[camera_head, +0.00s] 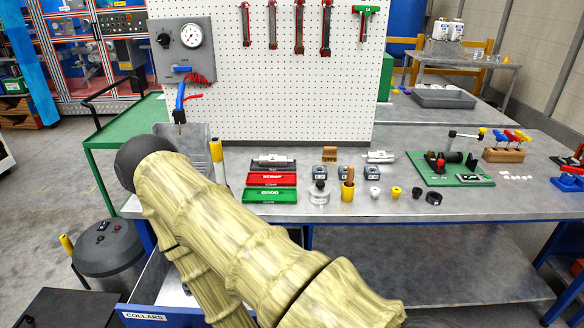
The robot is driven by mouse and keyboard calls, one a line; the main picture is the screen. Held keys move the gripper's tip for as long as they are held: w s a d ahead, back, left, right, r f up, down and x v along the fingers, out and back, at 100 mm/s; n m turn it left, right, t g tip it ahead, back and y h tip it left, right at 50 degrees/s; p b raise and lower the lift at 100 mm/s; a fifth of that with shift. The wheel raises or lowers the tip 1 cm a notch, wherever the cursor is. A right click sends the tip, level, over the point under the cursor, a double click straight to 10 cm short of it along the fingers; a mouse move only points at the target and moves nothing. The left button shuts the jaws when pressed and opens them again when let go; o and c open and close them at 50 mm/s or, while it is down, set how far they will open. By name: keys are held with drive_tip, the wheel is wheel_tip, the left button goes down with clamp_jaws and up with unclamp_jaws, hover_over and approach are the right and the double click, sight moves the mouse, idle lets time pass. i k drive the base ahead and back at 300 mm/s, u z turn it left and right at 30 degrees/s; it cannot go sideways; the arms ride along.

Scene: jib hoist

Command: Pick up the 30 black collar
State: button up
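A blue drawer front labelled COLLARS (145,316) stands out below the bench at the bottom left. Its inside is mostly hidden behind my arm, and I cannot make out a 30 black collar in it. My arm crosses from the lower right up to a dark elbow, then bends down toward the drawer. My gripper is not visible. On the bench, a small black ring-like part (433,198) lies near the front edge with another dark part (417,192) beside it. I cannot read any size on them.
The grey bench (480,205) holds a red SCRAP tray (272,179), a green GOOD tray (269,196) and a green board with tools (452,168). A dark grey drum (108,262) stands left of the drawer. Open floor lies farther left.

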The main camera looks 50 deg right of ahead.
sight(433, 198)
drive_tip(key=k, duration=0.9)
drive_tip(key=z, duration=1.25)
drive_tip(key=i, duration=0.5)
drive_tip(key=u, duration=0.05)
